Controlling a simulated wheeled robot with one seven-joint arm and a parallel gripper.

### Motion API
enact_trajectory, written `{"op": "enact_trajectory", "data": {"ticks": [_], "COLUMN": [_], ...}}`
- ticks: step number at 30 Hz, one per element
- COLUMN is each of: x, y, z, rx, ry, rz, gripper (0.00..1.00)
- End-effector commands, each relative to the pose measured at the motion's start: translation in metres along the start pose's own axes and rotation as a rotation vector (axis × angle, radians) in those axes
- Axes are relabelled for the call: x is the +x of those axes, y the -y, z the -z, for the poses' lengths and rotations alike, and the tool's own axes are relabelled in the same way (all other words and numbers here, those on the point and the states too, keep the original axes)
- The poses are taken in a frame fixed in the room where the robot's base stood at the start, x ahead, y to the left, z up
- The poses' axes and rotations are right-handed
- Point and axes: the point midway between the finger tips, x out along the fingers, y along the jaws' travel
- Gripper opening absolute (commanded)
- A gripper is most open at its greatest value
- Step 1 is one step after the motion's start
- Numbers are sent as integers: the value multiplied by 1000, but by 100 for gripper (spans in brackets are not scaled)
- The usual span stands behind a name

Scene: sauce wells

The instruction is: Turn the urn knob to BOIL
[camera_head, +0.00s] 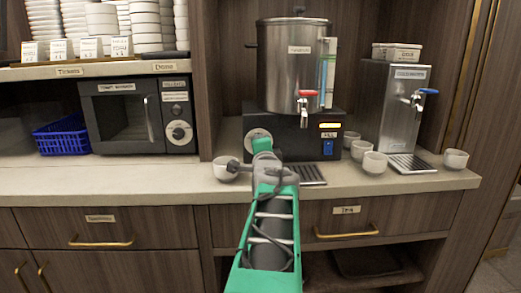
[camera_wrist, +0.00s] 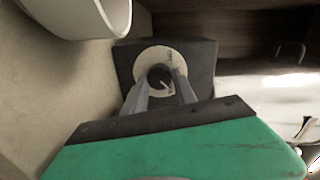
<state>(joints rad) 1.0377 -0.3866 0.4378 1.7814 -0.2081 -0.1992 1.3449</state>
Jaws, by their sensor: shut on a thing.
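The steel urn (camera_head: 292,65) stands on a black base (camera_head: 318,125) at the back of the counter. A pale round dial (camera_head: 256,133) is on the left of the base front, partly hidden by my gripper. In the wrist view the dial (camera_wrist: 144,67) surrounds a dark knob (camera_wrist: 160,75) with a light pointer line that seems to slant to the lower right. The dial's words are too small to read. My gripper (camera_wrist: 160,87) reaches the dial from the front, its two grey fingers shut on the knob from either side. In the head view my green gripper hides the knob.
A white cup (camera_head: 224,169) stands just left of my gripper; it looms at upper left in the wrist view (camera_wrist: 88,10). The urn's red-handled tap (camera_head: 305,100) and drip tray (camera_head: 308,174) are to the right. Several cups and a steel dispenser (camera_head: 382,110) stand further right.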

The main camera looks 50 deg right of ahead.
Motion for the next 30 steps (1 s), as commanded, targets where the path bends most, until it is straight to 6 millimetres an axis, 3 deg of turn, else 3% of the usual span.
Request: {"op": "enact_trajectory", "data": {"ticks": [12,29,30], "x": [0,0,0], "y": [-1,-1,-1], "z": [0,0,0], "rx": [217,254,254], "ry": [13,15,15], "rz": [5,7,7], "gripper": [0,0,34]}}
